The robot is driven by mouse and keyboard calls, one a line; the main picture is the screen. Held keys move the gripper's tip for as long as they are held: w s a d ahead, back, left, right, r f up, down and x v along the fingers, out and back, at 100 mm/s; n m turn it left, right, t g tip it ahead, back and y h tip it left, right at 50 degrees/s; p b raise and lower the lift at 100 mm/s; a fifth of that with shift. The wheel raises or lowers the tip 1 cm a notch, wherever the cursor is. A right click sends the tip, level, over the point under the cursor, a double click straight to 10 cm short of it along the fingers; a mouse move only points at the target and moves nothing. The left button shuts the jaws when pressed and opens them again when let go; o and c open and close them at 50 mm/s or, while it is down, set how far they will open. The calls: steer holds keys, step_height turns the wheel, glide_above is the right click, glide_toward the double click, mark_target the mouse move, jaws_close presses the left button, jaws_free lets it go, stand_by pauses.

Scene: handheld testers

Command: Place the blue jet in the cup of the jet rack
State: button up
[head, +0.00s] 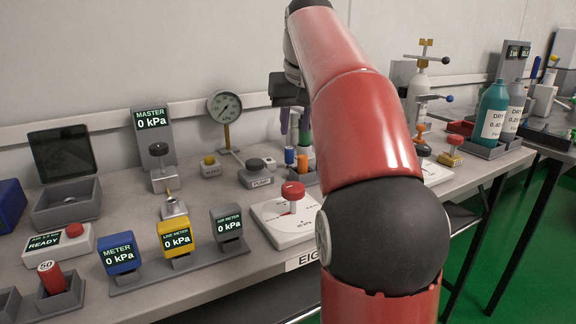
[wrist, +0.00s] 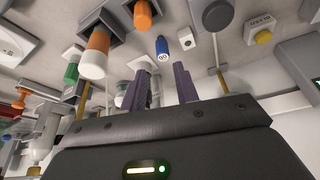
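The blue jet (wrist: 162,46), a small blue cylinder with a pale numbered end, shows in the wrist view beyond my fingertips and roughly between them. It is apart from both fingers. My gripper (wrist: 162,72) is open, its two dark purple fingers spread with nothing between them. In the head view my gripper (head: 289,122) hangs over the back part of the bench, partly hidden by my red arm. The blue jet looks small below it (head: 290,156). A grey rack (head: 303,180) holding an orange piece stands there, partly hidden by my arm; I cannot make out an empty cup.
Close by are a pressure gauge (head: 225,106) on a post, a black knob (head: 256,165) and a red-knobbed white plate (head: 290,215). An orange-and-white cylinder (wrist: 97,52) is left of my fingers in the wrist view. A red jet (head: 50,276) marked 50 stands in a grey holder.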

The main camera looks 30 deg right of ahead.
mark_target(290, 149)
steer(key=b+x, duration=0.1)
steer(key=x, duration=0.2)
steer(key=b+x, duration=0.1)
steer(key=x, duration=0.3)
steer(key=shift+a+f+b, duration=0.2)
steer(key=shift+f+b, duration=0.05)
steer(key=shift+b, duration=0.05)
steer(key=shift+r, duration=0.1)
jaws_close()
